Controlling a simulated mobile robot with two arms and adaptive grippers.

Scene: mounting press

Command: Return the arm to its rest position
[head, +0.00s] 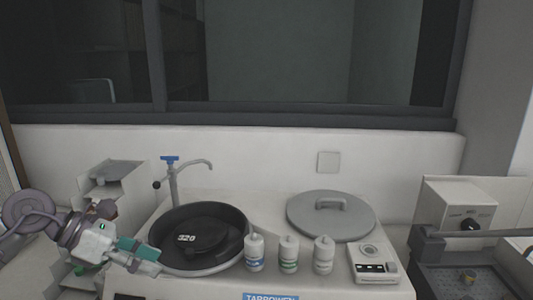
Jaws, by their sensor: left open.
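My left arm comes in from the left edge, and my left gripper (146,258) is at the lower left, beside the left rim of the black round basin. The gripper is open, with nothing seen between its fingers. It has a grey body with teal parts. The basin (232,222) holds a dark disc marked 320 (190,238). My right gripper is not in view.
A tap with a blue handle (170,160) stands behind the basin. Three white bottles (289,254) stand in front. A box with a black knob (450,208) stands far right.

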